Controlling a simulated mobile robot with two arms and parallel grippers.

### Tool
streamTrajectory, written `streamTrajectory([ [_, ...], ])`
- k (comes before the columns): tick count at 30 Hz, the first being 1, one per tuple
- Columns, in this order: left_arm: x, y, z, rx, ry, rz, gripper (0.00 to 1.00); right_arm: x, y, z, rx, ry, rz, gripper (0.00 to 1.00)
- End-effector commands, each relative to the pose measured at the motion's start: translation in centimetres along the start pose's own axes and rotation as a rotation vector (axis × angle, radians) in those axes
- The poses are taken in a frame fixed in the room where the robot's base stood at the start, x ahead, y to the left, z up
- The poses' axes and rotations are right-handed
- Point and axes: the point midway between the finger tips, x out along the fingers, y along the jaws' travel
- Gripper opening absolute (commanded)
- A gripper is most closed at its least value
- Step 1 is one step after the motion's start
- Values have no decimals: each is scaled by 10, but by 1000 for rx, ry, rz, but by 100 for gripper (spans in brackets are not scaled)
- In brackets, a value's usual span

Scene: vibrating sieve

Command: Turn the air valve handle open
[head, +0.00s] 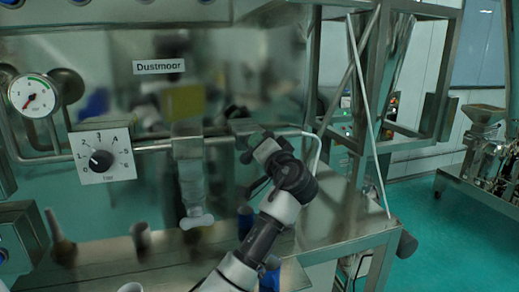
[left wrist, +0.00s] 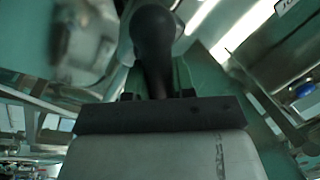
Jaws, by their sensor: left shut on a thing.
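My left gripper (head: 247,147) is at the pipe below and right of the Dustmoor label, beside the metal valve body. In the left wrist view, a dark rounded handle (left wrist: 152,38) reaches down to the jaws of my left gripper (left wrist: 158,94). The jaws are shut on this handle, the air valve handle. In the head view the gripper and wrist mostly cover the handle, so its angle cannot be told. My right gripper is not in view.
A pressure gauge (head: 33,95) and a numbered dial panel (head: 103,154) are on the left of the pipe (head: 152,147). A clear-bowled unit (head: 190,170) hangs left of my gripper. A metal frame (head: 345,215) stands right of my arm. Open floor (head: 432,240) lies farther right.

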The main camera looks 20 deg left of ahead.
Motion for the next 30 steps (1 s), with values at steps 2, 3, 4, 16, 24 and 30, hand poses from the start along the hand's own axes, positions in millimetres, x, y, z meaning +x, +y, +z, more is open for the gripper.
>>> streamTrajectory([
  [2,0,2,1,71,15,0,1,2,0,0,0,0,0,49],
  [3,0,2,1,108,22,0,1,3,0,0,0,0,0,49],
  [4,-1,2,0,136,28,0,1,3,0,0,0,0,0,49],
  [16,-1,5,0,485,98,0,1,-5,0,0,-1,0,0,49],
  [24,-2,7,2,643,129,2,1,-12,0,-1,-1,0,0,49],
  [30,-2,8,2,705,141,1,1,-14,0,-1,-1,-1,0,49],
])
